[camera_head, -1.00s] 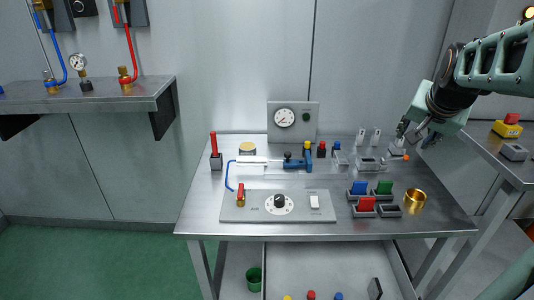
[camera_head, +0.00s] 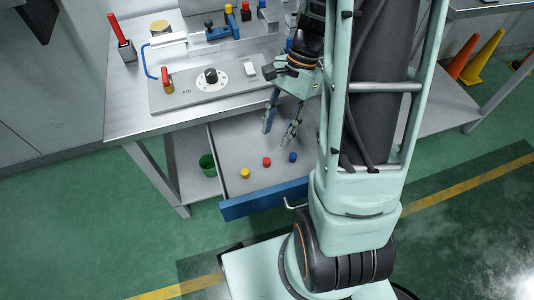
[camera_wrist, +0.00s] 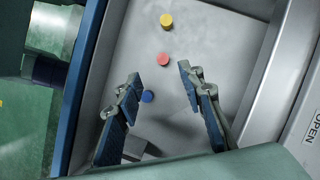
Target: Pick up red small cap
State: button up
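The red small cap (camera_head: 266,161) lies on the floor of the open drawer (camera_head: 228,140), between a yellow cap (camera_head: 245,173) and a blue cap (camera_head: 292,157). In the wrist view the red cap (camera_wrist: 163,59) is beyond my fingertips, with the yellow cap (camera_wrist: 166,20) farther off and the blue cap (camera_wrist: 147,96) between the fingers. My gripper (camera_head: 280,130) points down over the drawer, fingers spread and empty. It also shows open in the wrist view (camera_wrist: 157,72). The fingers appear above the caps, not touching the red one.
The drawer's blue front (camera_head: 262,199) and side walls bound the space around the caps. The workbench top with a control panel (camera_head: 215,85) is above and behind. A green cup (camera_head: 208,165) stands on the shelf left of the drawer.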

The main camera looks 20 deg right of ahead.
jog(key=b, duration=0.1)
send_over(266, 161)
jog(key=d, duration=0.2)
jog(key=f, duration=0.2)
jog(key=w+f, duration=0.1)
jog(key=f, duration=0.1)
jog(key=shift+d+f, duration=0.15)
jog(key=b+x, duration=0.2)
jog(key=x, duration=0.3)
jog(key=shift+w+f+b, duration=0.15)
jog(key=shift+b, duration=0.25)
jog(key=c, duration=0.8)
